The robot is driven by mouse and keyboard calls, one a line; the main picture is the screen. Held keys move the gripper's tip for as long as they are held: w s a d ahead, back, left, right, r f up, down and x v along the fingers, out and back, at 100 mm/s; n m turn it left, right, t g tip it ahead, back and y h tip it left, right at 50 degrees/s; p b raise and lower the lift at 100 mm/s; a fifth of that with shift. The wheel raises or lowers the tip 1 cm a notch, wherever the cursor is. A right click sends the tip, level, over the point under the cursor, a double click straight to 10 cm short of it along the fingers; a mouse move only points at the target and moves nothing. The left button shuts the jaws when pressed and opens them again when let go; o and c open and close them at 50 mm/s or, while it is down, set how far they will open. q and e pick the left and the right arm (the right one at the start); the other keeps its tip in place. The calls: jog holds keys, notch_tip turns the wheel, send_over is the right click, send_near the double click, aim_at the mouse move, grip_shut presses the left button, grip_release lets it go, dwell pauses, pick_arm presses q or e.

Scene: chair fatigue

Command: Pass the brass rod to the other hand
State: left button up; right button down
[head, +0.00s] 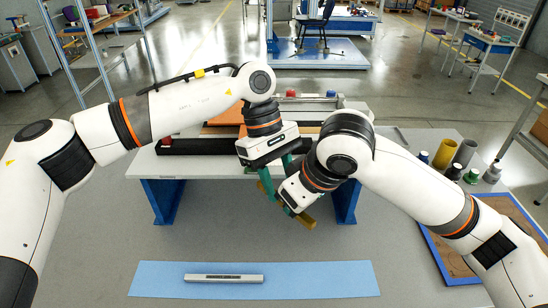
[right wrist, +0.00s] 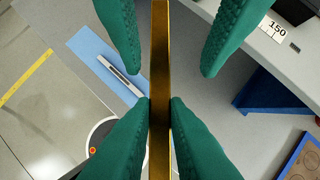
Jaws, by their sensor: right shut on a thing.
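The brass rod (head: 309,222) shows in the head view between my two grippers, its middle partly hidden by fingers. In the right wrist view the rod (right wrist: 160,50) runs straight up the middle of the picture. My right gripper (right wrist: 160,102) is shut on it, with a green finger pressed on each side. My left gripper (head: 277,180) reaches in from above in the head view. In the right wrist view its two green fingers (right wrist: 170,72) stand wide apart, one on each side of the rod, with clear gaps and no contact.
A light blue mat (head: 325,280) lies on the near grey table with a silver bar (head: 223,278) on it. Several cylinders, including a yellow one (head: 444,153), stand at right by a blue-edged tray (head: 437,258). A white bench (head: 190,165) on blue legs stands behind the grippers.

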pick_arm(q)
jog(key=shift+x, duration=0.85)
jog(key=shift+c, duration=0.3)
jog(key=shift+r, duration=0.1)
grip_shut()
pick_arm(e)
jog(key=c, duration=1.3)
grip_release()
jog(key=shift+s+a, duration=0.1)
